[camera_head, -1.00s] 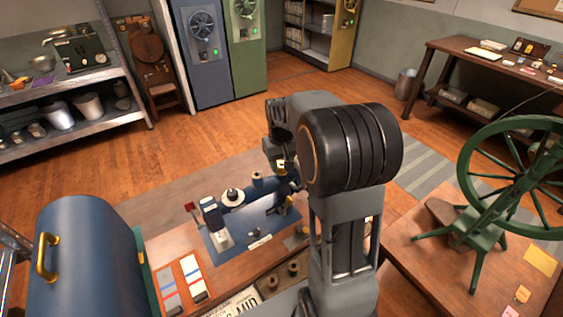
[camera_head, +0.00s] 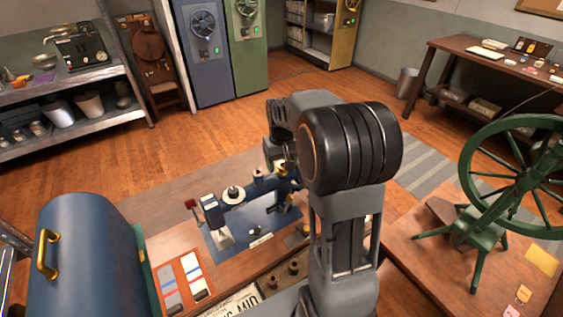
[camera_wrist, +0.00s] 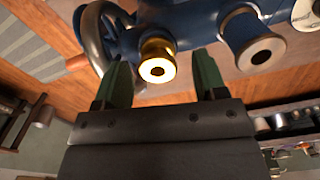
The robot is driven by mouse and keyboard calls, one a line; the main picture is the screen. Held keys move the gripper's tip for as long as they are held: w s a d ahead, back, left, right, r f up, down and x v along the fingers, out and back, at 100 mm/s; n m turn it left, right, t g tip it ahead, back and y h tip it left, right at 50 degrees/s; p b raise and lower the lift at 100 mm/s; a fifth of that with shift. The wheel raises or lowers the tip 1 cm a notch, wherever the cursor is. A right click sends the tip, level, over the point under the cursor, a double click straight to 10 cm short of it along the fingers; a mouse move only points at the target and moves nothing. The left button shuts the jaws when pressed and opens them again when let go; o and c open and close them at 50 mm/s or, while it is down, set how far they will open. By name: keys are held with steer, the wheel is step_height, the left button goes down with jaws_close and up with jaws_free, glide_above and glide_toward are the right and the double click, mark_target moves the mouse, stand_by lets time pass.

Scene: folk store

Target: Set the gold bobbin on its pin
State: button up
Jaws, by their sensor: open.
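The gold bobbin (camera_wrist: 157,63) shows in the wrist view against the blue sewing machine (camera_head: 240,212), its round end and dark centre hole facing the camera. My gripper (camera_wrist: 162,59) is open, with one green finger on each side of the bobbin and a visible gap to each. The pin under the bobbin is hidden, so I cannot tell how fully it is seated. A larger blue spool (camera_wrist: 247,38) stands to the right of the bobbin. In the head view my arm hides most of the gripper and bobbin area.
Small dark spools (camera_head: 293,267) stand in front of the machine. A blue domed cover (camera_head: 88,255) is on the left, beside two striped cards (camera_head: 193,272). A green spinning wheel (camera_head: 480,222) stands on the right table. The machine's handwheel (camera_wrist: 100,30) is close to the left finger.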

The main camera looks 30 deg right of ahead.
steer(key=shift+d, duration=0.1)
steer(key=shift+w+r, duration=0.1)
steer(key=shift+r, duration=0.5)
step_height(320, 180, up, 13)
steer(key=shift+f, duration=0.15)
